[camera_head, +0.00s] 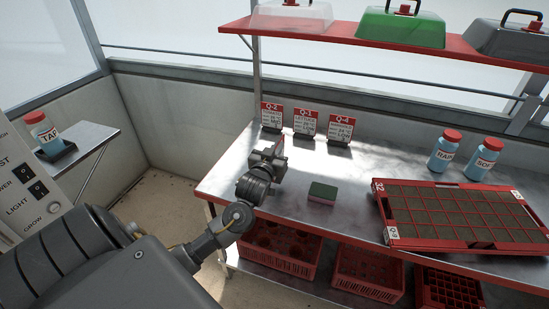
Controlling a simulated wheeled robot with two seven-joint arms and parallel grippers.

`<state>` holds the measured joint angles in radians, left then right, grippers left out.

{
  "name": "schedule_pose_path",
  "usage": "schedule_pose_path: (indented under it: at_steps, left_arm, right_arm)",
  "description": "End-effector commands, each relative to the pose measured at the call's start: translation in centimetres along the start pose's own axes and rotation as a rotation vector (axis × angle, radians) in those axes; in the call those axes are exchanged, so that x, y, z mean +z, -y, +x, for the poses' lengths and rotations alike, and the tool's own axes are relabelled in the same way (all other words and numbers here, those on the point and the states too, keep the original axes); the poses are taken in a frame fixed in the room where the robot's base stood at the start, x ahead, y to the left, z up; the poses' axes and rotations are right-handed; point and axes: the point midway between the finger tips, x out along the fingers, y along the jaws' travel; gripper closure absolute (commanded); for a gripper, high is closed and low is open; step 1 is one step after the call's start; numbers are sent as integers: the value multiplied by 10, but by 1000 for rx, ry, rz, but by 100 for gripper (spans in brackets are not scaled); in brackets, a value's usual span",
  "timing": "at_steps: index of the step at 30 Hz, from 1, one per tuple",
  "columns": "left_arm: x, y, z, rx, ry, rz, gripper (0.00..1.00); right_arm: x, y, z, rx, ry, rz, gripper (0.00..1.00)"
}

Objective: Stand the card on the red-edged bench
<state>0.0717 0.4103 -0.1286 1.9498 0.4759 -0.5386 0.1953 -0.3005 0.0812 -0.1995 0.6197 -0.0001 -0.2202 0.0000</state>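Three red-and-white cards stand upright in a row at the back left of the metal bench with the red front edge (290,210). They are the left card marked Q-2 (271,116), the middle card (305,122) and the right card marked Q-4 (340,129). Each seems to rest in a dark foot. My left gripper (274,150) is over the bench's left part, in front of the left and middle cards in the picture. Its fingers are small and dark, so I cannot tell whether they are open or hold anything. My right gripper is out of view.
A green-topped block (322,194) lies mid-bench. A red seed tray (379,211) fills the right side, with two blue bottles (443,152) (481,160) behind it. A red shelf (350,36) with covers hangs above. Red crates (280,262) sit below. A side table (85,140) holds another bottle.

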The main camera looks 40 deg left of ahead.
Motion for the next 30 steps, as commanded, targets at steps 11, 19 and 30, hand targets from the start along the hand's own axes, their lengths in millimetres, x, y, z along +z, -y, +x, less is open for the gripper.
schedule_pose_path:
  at_steps: [11,19,30]
  left_arm:
    - [18,13,9,-2,0,1,100]
    - [48,12,9,0,0,-1,100]
    - [53,12,9,0,-1,-2,100]
  right_arm:
    - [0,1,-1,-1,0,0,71]
    - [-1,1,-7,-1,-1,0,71]
    - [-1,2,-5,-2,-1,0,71]
